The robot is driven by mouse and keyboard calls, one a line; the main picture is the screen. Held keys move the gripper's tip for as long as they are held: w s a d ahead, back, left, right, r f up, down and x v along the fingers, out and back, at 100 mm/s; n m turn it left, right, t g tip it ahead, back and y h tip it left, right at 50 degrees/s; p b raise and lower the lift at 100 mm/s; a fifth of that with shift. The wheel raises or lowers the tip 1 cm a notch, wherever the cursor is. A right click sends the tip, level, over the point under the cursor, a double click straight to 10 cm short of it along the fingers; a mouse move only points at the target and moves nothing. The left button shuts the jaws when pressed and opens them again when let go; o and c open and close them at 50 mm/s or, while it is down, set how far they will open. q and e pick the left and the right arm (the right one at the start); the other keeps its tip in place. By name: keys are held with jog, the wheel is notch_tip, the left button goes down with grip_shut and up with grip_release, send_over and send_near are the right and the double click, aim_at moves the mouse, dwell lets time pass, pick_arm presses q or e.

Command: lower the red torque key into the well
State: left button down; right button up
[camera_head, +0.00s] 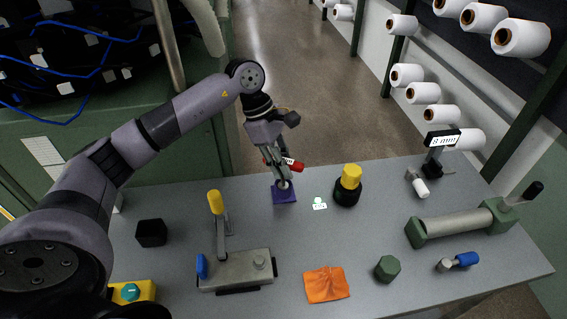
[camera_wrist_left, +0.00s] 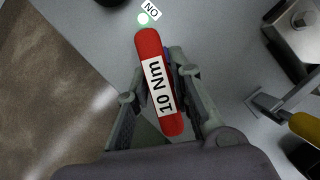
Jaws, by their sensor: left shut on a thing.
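The red torque key (camera_head: 291,165) has a red bar handle with a white label. In the left wrist view the key (camera_wrist_left: 158,82) lies between my fingers and its label reads 10 Nm. My left gripper (camera_head: 283,182) is shut on the key and points down over a small purple block (camera_head: 285,196), which seems to be the well. The key's lower end is hidden by the fingers, so I cannot tell whether it is inside the block or just above it. My right gripper is not in view.
A black pot with a yellow knob (camera_head: 349,183) stands right of the block, past a small white sign (camera_head: 319,204). A grey clamp fixture (camera_head: 238,272), black box (camera_head: 151,233), orange cloth (camera_head: 326,284), green hexagonal piece (camera_head: 387,268) and green-ended roller (camera_head: 460,222) are on the grey table.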

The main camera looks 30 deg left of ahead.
pick_arm(q)
jog(key=shift+f, duration=0.1)
dwell(0.3)
jog(key=shift+f+b, duration=0.2)
jog(key=shift+b, duration=0.25)
jog(key=shift+f+b, duration=0.3)
jog(key=shift+b, duration=0.1)
dwell(0.4)
jog(key=c, duration=1.3)
grip_release()
jog(key=shift+c, duration=0.2)
jog(key=v, duration=1.2)
jog(key=shift+s, duration=0.1)
